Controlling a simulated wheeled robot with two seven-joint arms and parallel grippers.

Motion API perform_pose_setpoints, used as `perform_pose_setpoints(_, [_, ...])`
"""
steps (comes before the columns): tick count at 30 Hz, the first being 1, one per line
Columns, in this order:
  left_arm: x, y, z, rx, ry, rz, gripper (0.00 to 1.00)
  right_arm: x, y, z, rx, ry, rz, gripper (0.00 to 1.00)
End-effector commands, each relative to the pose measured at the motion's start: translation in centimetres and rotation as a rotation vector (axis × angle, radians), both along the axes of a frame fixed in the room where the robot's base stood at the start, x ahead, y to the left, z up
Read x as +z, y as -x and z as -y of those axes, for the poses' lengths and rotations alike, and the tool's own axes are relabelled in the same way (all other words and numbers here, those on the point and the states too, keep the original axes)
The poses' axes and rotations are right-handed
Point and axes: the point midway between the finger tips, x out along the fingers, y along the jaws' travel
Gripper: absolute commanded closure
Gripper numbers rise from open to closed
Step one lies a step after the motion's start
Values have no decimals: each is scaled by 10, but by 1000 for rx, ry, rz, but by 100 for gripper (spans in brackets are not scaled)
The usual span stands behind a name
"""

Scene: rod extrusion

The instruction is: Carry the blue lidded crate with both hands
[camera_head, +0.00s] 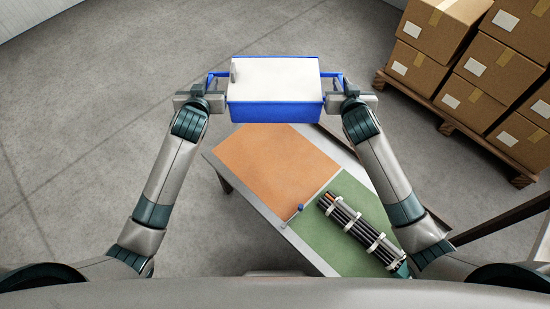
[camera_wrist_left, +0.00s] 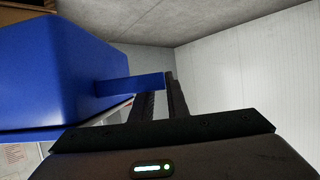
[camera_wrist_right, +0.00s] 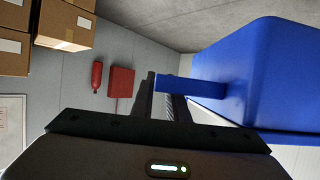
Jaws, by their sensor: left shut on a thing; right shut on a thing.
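The blue crate (camera_head: 275,112) with its white lid (camera_head: 277,78) on top is held up between my two grippers, beyond the far end of the table. My left gripper (camera_head: 212,86) is shut on the crate's left handle, which shows in the left wrist view (camera_wrist_left: 133,84). My right gripper (camera_head: 341,84) is shut on the right handle, which shows in the right wrist view (camera_wrist_right: 190,87). The crate looks roughly level in the head view. Its underside and contents are hidden.
A table with an orange mat (camera_head: 275,160) and a green mat (camera_head: 335,250) stands below. A bundle of dark rods (camera_head: 358,230) in white holders and a small blue-knobbed piece (camera_head: 299,207) lie there. Stacked cartons (camera_head: 450,85) on a pallet (camera_head: 463,118) stand right. Floor at left is clear.

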Motion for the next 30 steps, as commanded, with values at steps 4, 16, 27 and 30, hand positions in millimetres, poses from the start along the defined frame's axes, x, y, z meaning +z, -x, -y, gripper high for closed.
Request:
perform_pose_setpoints(4, [0, -1, -2, 3, -2, 2, 100, 0, -1, 2, -2, 2, 2, 100])
perform_pose_setpoints(16, [-32, -1, -2, 3, -2, 2, 100, -32, 0, 2, -2, 2, 2, 100])
perform_pose_setpoints(27, [-83, -1, -2, 3, -2, 2, 100, -83, 0, 2, -2, 2, 2, 100])
perform_pose_setpoints(30, [-97, -1, -2, 3, -2, 2, 100, -97, -1, 2, -2, 2, 2, 100])
